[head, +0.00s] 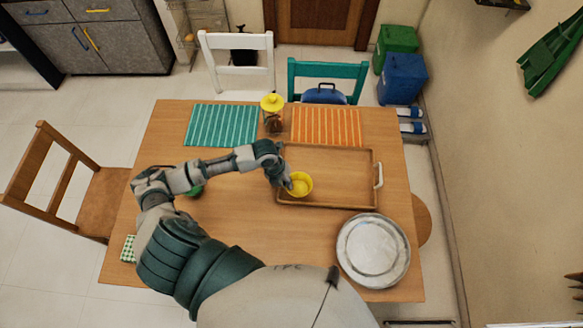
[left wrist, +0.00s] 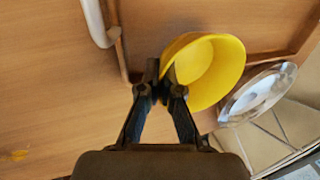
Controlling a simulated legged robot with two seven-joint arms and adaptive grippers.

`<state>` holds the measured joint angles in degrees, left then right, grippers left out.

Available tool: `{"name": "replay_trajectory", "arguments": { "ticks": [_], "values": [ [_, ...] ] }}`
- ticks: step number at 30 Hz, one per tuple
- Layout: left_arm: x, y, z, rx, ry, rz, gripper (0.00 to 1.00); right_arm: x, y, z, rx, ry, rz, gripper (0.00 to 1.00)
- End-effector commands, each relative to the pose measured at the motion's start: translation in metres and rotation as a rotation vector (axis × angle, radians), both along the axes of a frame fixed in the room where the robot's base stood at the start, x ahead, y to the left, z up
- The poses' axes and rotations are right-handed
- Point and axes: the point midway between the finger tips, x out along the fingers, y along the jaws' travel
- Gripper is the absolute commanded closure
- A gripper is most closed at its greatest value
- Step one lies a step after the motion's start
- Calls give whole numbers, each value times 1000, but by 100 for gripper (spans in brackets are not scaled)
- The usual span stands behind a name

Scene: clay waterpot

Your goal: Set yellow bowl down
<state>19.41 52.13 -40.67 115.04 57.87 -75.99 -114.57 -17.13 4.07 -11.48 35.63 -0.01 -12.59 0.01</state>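The yellow bowl (head: 300,184) is at the left end of the wooden tray (head: 330,206) in the head view. My left gripper (head: 285,182) reaches it from the left. In the left wrist view the fingers (left wrist: 161,84) are closed together on the near rim of the bowl (left wrist: 212,70), which looks tilted in that view. I cannot tell whether the bowl's base touches the tray or is a little above it. The tray has a white handle (head: 378,175) at its right end. My right gripper is not in view.
A silver plate (head: 373,250) lies at the table's front right. A jar with a yellow lid (head: 272,114) stands between a teal striped mat (head: 220,125) and an orange striped mat (head: 326,126) at the back. Most of the tray is clear.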

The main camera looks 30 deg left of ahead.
Motion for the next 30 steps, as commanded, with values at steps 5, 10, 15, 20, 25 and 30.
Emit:
{"name": "replay_trajectory", "arguments": {
  "ticks": [5,10,15,20,25,30],
  "values": [
    [47,18,-3,1,-1,3,100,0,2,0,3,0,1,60],
    [72,33,-7,-2,-2,0,100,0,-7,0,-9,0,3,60],
    [76,38,-14,-6,1,-1,100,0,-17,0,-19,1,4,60],
    [75,38,-38,-7,3,0,100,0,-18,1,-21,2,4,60],
    [76,38,-44,-3,-1,-1,100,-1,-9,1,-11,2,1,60],
    [76,35,-44,0,0,-1,83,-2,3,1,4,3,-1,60]
  ]
}}
